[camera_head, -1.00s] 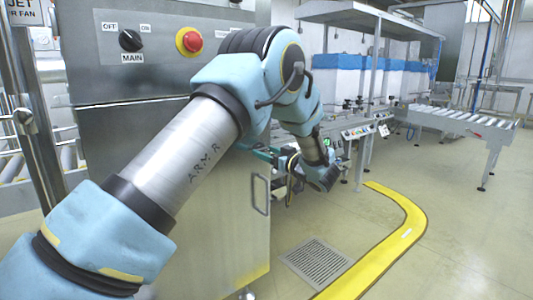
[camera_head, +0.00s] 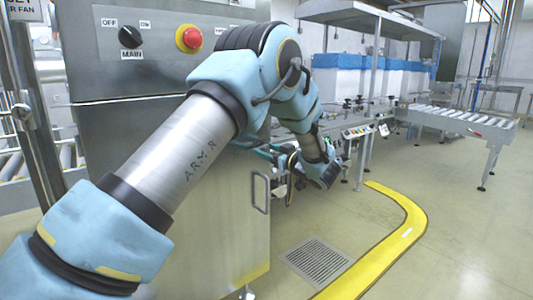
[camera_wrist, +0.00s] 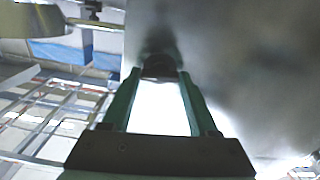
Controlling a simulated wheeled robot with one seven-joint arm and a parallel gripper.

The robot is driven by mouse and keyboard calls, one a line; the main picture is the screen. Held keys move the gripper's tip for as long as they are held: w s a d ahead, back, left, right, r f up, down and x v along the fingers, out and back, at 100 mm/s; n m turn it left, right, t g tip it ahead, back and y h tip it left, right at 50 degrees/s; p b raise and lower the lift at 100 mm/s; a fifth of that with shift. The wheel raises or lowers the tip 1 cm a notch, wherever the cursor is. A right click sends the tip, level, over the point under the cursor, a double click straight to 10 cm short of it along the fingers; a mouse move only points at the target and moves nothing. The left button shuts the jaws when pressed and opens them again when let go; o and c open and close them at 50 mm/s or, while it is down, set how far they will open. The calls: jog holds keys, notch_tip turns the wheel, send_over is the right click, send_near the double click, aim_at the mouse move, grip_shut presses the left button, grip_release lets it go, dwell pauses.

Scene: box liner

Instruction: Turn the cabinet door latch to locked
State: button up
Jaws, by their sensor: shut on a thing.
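The grey metal cabinet door (camera_head: 215,215) fills the lower left-middle of the head view, with a bar handle (camera_head: 260,193) near its right edge. In the wrist view the cabinet surface (camera_wrist: 245,60) is a blurred grey face. My gripper (camera_wrist: 160,73) reaches toward it with two green fingers. The fingertips are shut on a small dark latch (camera_wrist: 158,66) on that surface. In the head view my gripper (camera_head: 262,150) shows only in part at the cabinet's right side, and my arm hides the latch. The latch's turn angle cannot be told.
Above the door is a panel with a MAIN knob (camera_head: 130,38) and a red stop button (camera_head: 189,40). A conveyor machine (camera_head: 350,125) stands behind my wrist. A roller table (camera_head: 465,120) is at the right. Floor is clear around the yellow line (camera_head: 412,212).

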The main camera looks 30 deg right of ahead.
jog(key=n+b, duration=0.2)
jog(key=n, duration=0.1)
jog(key=n+b, duration=0.5)
jog(key=n, duration=0.1)
jog(key=shift+f+b, duration=0.25)
jog(key=shift+b, duration=0.05)
jog(key=n+b, duration=0.4)
jog(key=shift+b, duration=0.4)
jog(key=n+b, duration=0.3)
jog(key=shift+r, duration=0.15)
jog(key=shift+n, duration=0.4)
jog(key=o, duration=1.4)
jog(key=shift+r, duration=0.1)
